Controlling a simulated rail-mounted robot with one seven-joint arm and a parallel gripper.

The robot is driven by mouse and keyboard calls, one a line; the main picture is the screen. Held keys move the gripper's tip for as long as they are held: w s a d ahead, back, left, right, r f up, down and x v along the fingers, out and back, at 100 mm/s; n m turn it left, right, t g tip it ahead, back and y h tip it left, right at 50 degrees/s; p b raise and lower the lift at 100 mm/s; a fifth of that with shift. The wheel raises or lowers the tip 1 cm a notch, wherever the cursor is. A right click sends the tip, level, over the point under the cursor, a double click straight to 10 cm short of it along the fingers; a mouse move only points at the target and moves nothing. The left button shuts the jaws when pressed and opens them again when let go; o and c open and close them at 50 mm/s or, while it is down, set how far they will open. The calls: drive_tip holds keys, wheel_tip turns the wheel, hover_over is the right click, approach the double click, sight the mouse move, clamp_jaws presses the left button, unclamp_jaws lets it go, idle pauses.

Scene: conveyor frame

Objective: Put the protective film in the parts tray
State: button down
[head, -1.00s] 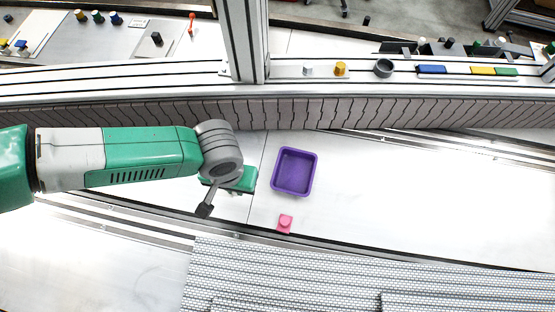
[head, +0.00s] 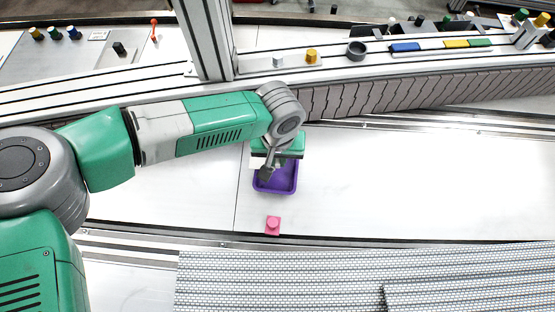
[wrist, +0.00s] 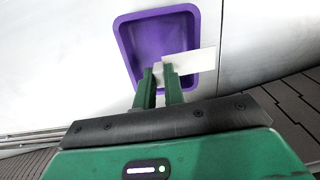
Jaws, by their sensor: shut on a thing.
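The purple parts tray (head: 291,188) lies on the white surface, partly hidden by my arm in the head view. In the wrist view the tray (wrist: 126,45) is seen from above, with my gripper (wrist: 160,74) over its near part. My gripper is shut on a thin pale rectangular sheet, the protective film (wrist: 197,61). The film sticks out to the right from the fingertips, over the tray's interior and right wall. I cannot tell its height above the tray. In the head view the film is not clearly seen.
A small pink block (head: 272,225) lies in front of the tray. A brown slatted conveyor belt (head: 350,100) runs behind it, with a metal rail. A grey mesh belt (head: 280,280) lies at the front. The white surface right of the tray is clear.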

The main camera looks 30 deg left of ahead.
sight(277, 161)
drive_tip(key=shift+f, duration=0.6)
drive_tip(key=shift+f, duration=0.1)
drive_tip(key=shift+f, duration=0.4)
drive_tip(key=c, duration=1.5)
unclamp_jaws()
wheel_tip(277, 161, up, 13)
drive_tip(key=p, duration=0.4)
